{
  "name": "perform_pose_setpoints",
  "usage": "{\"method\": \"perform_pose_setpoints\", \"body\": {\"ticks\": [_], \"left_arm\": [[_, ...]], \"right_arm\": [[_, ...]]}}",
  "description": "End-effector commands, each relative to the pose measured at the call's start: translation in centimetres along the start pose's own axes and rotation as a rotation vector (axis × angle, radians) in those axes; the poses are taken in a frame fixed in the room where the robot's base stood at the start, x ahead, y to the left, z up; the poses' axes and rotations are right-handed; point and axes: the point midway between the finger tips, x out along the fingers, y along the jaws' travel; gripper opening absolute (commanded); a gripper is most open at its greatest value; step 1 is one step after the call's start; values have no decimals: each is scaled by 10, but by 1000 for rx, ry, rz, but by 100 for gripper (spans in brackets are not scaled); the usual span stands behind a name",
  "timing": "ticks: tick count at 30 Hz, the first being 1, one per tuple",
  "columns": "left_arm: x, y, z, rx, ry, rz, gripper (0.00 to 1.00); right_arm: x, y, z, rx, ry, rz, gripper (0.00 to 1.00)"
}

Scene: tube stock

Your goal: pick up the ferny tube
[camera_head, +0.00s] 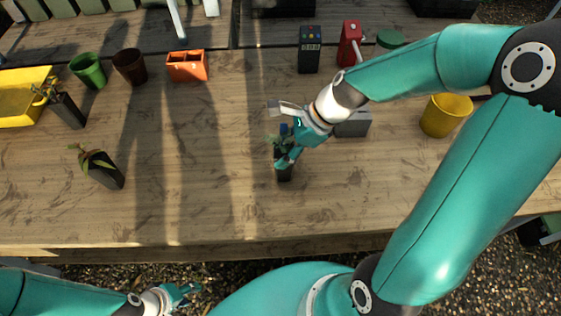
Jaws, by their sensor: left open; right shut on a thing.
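My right gripper (288,150) is shut on a dark plant tube (284,173) at the middle of the wooden table. Green foliage shows beside the fingers, but the gripper hides much of it, so I cannot tell if it is ferny. Whether the tube touches the table is unclear. A second dark tube (104,172) with broad, long leaves stands at the left. A third dark tube (69,110) with a thin, brownish-green sprig stands behind it, beside the yellow tray. My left gripper (184,294) is open and empty, in front of the table's front edge.
A yellow tray (14,117), green pot (90,72), brown pot (131,68) and orange container (187,67) stand at the back left. A grey block (355,125) sits just right of my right gripper; a yellow pot (445,116) is farther right. The table's centre left is clear.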

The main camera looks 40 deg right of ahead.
Motion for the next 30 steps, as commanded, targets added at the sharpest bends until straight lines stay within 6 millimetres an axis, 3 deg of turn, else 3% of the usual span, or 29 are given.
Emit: {"method": "perform_pose_setpoints", "body": {"ticks": [1,5,20,30], "left_arm": [[0,0,0,0,0,0,44],[0,0,0,0,0,0,44],[-2,1,0,0,0,0,44],[-14,5,0,0,0,0,44]], "right_arm": [[0,0,0,0,0,-1,21],[0,0,0,0,0,-1,0],[-7,-1,5,-1,-1,-2,0],[-49,-1,32,-6,-2,-6,0]]}}
